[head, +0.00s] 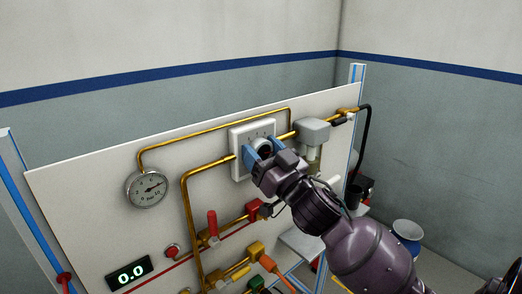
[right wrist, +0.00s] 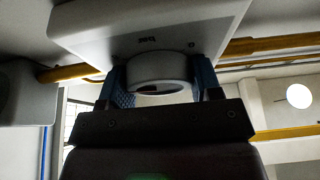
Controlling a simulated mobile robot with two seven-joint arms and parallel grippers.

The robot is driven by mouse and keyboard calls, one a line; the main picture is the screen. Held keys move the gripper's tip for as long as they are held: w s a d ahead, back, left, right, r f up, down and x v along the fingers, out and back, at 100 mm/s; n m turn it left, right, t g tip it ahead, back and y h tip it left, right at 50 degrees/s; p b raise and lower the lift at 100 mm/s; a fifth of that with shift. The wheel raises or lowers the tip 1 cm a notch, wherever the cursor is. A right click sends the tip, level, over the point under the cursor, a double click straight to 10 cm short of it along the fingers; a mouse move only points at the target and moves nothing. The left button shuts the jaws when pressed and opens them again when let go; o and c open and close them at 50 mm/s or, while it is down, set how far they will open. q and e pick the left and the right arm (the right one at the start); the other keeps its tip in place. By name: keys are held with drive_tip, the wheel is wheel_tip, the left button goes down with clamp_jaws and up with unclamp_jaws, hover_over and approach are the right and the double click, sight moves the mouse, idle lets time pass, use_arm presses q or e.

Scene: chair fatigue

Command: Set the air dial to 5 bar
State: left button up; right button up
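The air dial, a round pale knob (head: 265,149) on a white square plate (head: 238,137), sits on the upper middle of the panel. My right gripper (head: 264,151) reaches it from the lower right, with one blue finger on each side of the knob. In the right wrist view the knob (right wrist: 158,72) lies between the two blue fingers, which appear to press on its sides. The dial's pointer and most of its markings are hidden or too small to read. A round pressure gauge (head: 147,188) is at the left; its needle points right and slightly up. My left gripper is not in view.
The white panel (head: 90,195) carries brass pipes (head: 190,205), a grey box (head: 313,130) right of the dial, and red-handled (head: 212,222) and orange-handled (head: 268,264) valves below. A digital display (head: 129,273) reads 0.0. A blue-rimmed container (head: 407,231) stands at the right.

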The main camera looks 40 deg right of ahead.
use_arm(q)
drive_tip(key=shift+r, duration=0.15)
use_arm(e)
drive_tip(key=shift+c, duration=0.3)
